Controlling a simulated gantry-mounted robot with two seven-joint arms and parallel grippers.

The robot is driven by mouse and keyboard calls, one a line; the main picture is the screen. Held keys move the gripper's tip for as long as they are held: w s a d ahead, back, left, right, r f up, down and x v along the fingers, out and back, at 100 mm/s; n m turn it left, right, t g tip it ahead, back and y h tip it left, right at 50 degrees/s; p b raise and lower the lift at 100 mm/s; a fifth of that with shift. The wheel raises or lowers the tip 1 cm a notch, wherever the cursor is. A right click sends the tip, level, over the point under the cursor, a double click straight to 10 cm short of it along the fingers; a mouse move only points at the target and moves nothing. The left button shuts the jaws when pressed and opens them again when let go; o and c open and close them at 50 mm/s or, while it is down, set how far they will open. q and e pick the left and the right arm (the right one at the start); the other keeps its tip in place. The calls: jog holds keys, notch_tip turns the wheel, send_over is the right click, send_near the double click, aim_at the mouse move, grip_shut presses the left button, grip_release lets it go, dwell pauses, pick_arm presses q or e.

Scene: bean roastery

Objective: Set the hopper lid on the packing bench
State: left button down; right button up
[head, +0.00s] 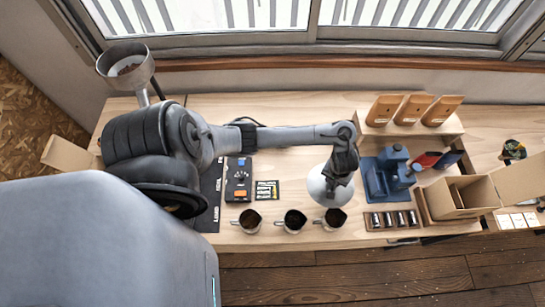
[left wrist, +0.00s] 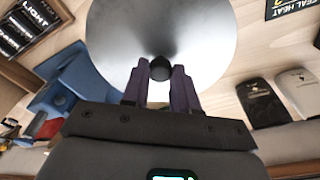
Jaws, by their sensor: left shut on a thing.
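The hopper lid (head: 317,187) is a pale silver cone with a black knob. My left gripper (head: 333,183) is shut on that knob from above. In the left wrist view the lid (left wrist: 165,25) fills the upper middle, with the knob between the dark fingers of the gripper (left wrist: 160,75). The lid is over the wooden packing bench (head: 285,107), behind the right-hand cup and left of the blue machine. I cannot tell whether its rim touches the bench. My right gripper is not in view.
Several metal cups (head: 292,221) stand along the front edge. A blue machine (head: 388,175) and an open cardboard box (head: 457,197) are at right. Coffee bags (head: 412,109) stand on a riser behind. A metal hopper (head: 126,68) is at far left. The bench's back middle is clear.

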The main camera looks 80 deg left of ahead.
pick_arm(q)
jog(key=shift+s+a+f, duration=0.2)
jog(key=shift+s+a, duration=0.05)
jog(key=shift+a, duration=0.1)
jog(key=shift+s+a+f+b, duration=0.2)
jog(key=shift+a+f+b, duration=0.9)
jog(key=shift+a+f, duration=0.8)
jog(key=shift+s+a+f+b, duration=0.2)
jog(key=shift+a+f+b, duration=0.95)
jog(key=shift+a+f, duration=0.7)
jog(key=shift+s+a+f+b, duration=0.2)
jog(key=shift+a+f+b, duration=0.9)
jog(key=shift+a+f, duration=0.75)
jog(key=shift+a+r, duration=0.1)
jog(key=shift+a, duration=0.05)
jog(key=c, duration=0.9)
grip_release()
jog(key=shift+o, duration=0.2)
